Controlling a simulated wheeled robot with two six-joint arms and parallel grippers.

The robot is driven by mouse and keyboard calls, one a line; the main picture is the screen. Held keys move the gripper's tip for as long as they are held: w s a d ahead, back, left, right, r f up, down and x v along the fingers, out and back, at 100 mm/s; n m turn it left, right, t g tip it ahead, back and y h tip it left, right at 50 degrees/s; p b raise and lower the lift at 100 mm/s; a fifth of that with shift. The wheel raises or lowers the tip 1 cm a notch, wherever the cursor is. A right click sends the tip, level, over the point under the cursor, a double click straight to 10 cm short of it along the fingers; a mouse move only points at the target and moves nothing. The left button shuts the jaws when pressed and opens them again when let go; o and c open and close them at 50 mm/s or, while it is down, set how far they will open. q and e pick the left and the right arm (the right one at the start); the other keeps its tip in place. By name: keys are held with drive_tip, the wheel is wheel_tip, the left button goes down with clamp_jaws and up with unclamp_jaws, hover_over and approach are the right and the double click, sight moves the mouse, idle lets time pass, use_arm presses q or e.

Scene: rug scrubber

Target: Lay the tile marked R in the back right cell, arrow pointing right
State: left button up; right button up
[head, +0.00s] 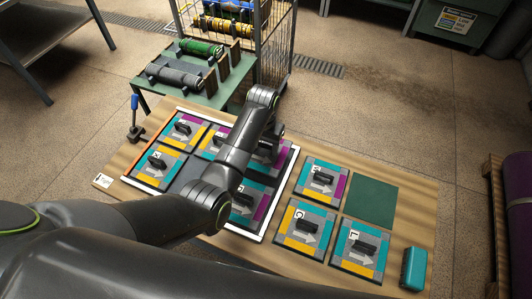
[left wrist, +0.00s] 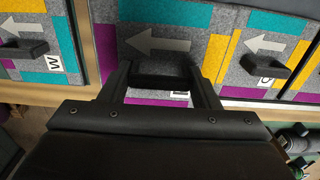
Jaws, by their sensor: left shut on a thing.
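My left gripper (head: 268,142) is over the back right cell of the white-framed board (head: 284,186), shut on the black handle (left wrist: 158,72) of a tile. The held tile (head: 284,151) is grey with teal, magenta and yellow edges. In the left wrist view the held tile (left wrist: 205,55) has its arrow pointing left, which is right in the head view. Its letter is mostly hidden by the gripper. It lies level at or just over the cell; I cannot tell whether it touches the bottom. My right gripper is out of view.
More tiles (head: 183,129) sit in the board; its front middle cell looks empty, partly behind my arm. Several tiles (head: 305,226) lie right of the board beside a bare green square (head: 371,201). A teal block (head: 414,267) is at the front right. A stand with rolls (head: 177,76) is behind.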

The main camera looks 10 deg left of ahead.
sight(264, 151)
use_arm(q)
drive_tip(key=shift+f, duration=2.3)
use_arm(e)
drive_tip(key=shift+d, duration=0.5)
use_arm(q)
drive_tip(key=o, duration=1.2)
drive_tip(key=shift+f, duration=0.15)
drive_tip(key=shift+c, duration=0.2)
drive_tip(key=shift+r, duration=0.25)
wheel_tip(264, 151, up, 12)
drive_tip(key=shift+f, duration=0.1)
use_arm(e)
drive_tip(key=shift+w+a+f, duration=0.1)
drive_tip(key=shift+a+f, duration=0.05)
